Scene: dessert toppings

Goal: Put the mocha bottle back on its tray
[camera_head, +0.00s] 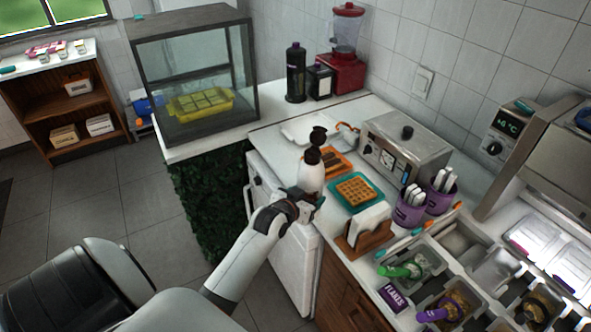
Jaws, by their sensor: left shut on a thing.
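My left gripper (305,197) is shut on a white bottle with a dark cap (311,177), low on its body. I take it for the mocha bottle; no label is readable. It is roughly upright at the counter's front edge, and I cannot tell whether its base touches anything. A pale, shallow tray (296,130) lies behind on the counter, partly hidden by the bottles. My right gripper is not in view.
An orange tray with brown pieces (342,164) and a teal tray with a waffle (372,199) lie right of the bottle. A napkin holder (366,232), purple cups (410,208) and a metal appliance (408,150) stand farther right. A glass case (195,80) stands at back left.

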